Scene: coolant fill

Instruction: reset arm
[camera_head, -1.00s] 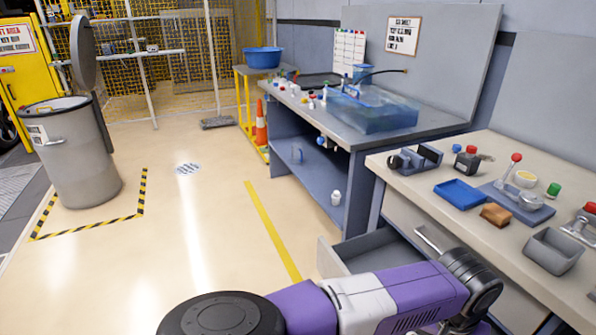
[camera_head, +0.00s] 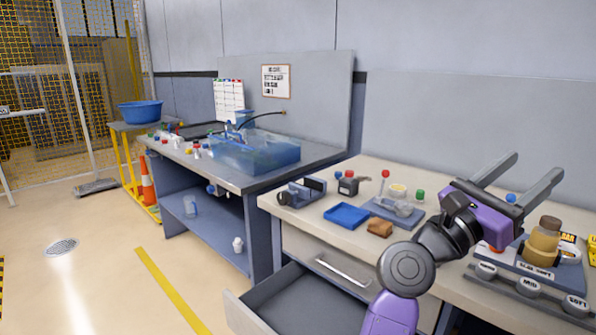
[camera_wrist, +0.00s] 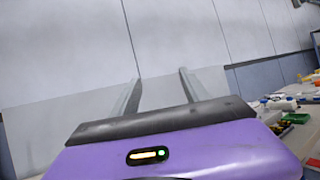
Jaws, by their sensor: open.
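My gripper (camera_head: 525,178) is raised above the right part of the beige workbench (camera_head: 345,178) in the head view. Its two grey fingers are spread apart and point up and to the right, with nothing between them. In the wrist view my gripper (camera_wrist: 160,90) also shows both fingers apart against the plain grey wall. My purple arm link rises from the bottom of the head view, in front of the bench's front edge.
An open drawer (camera_head: 283,304) juts out under the bench. On top are a blue tray (camera_head: 346,215), a brown sponge (camera_head: 379,228) and a labelled rack (camera_head: 530,288). A second bench with a water tank (camera_head: 255,155) stands left.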

